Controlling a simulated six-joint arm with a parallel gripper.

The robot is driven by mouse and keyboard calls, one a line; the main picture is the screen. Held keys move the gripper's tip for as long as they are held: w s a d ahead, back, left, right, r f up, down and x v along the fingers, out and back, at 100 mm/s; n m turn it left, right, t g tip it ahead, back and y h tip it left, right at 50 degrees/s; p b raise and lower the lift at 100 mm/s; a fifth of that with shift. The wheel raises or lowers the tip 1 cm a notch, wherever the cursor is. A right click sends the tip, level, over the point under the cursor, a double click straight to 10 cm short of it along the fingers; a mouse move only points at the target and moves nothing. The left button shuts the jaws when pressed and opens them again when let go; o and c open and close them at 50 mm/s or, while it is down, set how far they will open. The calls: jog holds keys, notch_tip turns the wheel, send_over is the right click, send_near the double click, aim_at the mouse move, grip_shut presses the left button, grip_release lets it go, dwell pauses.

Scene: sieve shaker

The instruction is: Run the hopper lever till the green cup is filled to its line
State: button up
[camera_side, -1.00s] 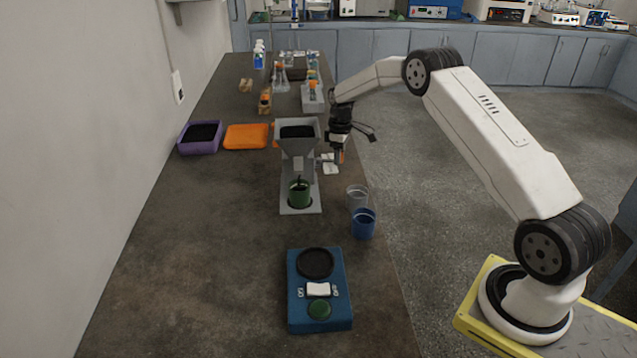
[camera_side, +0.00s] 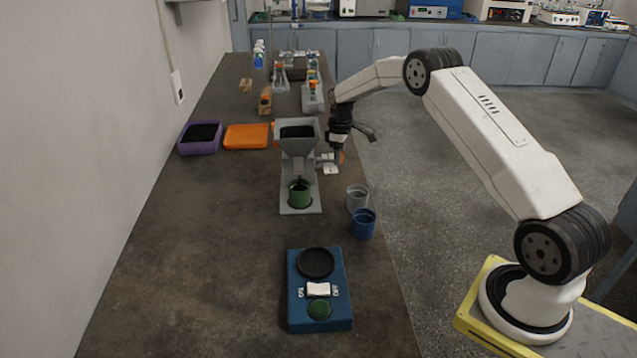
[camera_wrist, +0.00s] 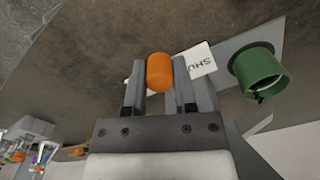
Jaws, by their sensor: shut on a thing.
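The grey hopper (camera_side: 299,146) stands on the bench with dark material in its top. The green cup (camera_side: 299,195) stands upright on the hopper's base plate under the spout; it also shows in the wrist view (camera_wrist: 262,75). Its line and fill level cannot be made out. My gripper (camera_wrist: 160,80) is shut on the orange lever knob (camera_wrist: 160,70), with one finger on each side. In the side view, my gripper (camera_side: 338,152) is right of the hopper, and the knob (camera_side: 341,157) shows at its lower end.
A label reading "SHU" (camera_wrist: 199,61) lies near the knob, partly hidden. Clear (camera_side: 357,198) and blue (camera_side: 363,224) cups stand right of the base plate. A blue device (camera_side: 340,312) is nearer; purple (camera_side: 186,145) and orange (camera_side: 246,137) trays are left.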

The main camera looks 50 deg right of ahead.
jog(key=shift+s, duration=0.15)
dwell(0.4)
jog(key=shift+s+a, duration=0.25)
jog(key=shift+a, duration=0.3)
jog(key=shift+s+a, duration=0.25)
jog(key=shift+a, duration=0.3)
jog(key=o, duration=1.2)
jog(key=shift+r, duration=0.1)
jog(key=shift+r, duration=3.4)
